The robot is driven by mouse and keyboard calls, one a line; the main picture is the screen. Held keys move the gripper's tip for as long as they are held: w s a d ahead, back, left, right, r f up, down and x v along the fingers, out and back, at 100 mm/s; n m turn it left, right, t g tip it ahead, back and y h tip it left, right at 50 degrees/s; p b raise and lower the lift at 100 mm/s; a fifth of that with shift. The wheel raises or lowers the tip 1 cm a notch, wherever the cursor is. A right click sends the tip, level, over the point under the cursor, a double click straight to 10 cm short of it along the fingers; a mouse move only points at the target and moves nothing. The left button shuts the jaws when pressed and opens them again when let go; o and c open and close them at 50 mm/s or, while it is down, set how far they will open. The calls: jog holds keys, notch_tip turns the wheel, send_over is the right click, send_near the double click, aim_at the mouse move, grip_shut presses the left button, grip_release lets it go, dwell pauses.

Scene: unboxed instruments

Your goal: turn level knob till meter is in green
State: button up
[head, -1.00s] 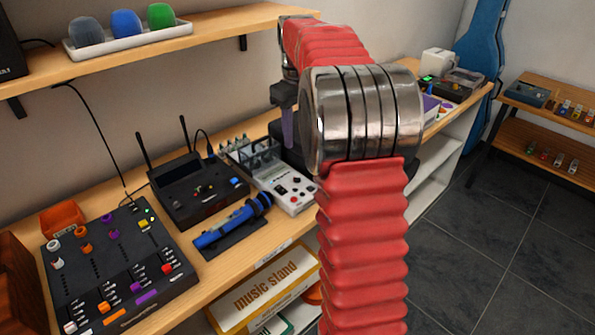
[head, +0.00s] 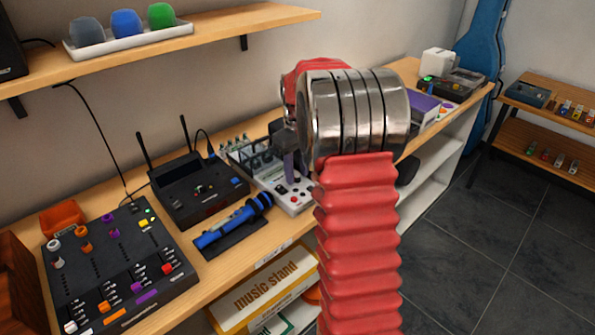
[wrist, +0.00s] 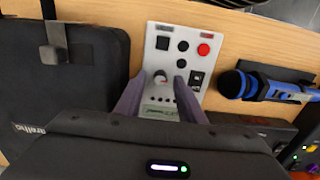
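The pale grey device (head: 296,204) stands on the bench, partly behind my arm in the head view. In the wrist view the device (wrist: 150,30) fills the middle, with a round grey knob (wrist: 160,77) on its face. My gripper (wrist: 161,82) is open, one purple finger on each side of the knob. I cannot tell whether either finger touches it. A small pale panel with green (wrist: 160,113) shows between the fingers, perhaps the meter; its reading is too small to tell. In the head view a purple finger (head: 289,165) is over the device.
A blue microphone (head: 235,220) lies left of the device. A black receiver with antennas (head: 198,190) and a mixer (head: 115,265) stand farther left. In the wrist view a black case (wrist: 65,85) is close on the left. A shelf (head: 200,35) runs above.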

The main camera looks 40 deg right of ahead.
jog(key=shift+f, duration=0.1)
jog(key=shift+c, duration=0.3)
jog(key=shift+d, duration=0.1)
grip_shut()
jog(key=shift+m, duration=0.5)
jog(key=m, duration=0.3)
jog(key=shift+m, duration=2.5)
jog(key=shift+o, duration=0.3)
grip_release()
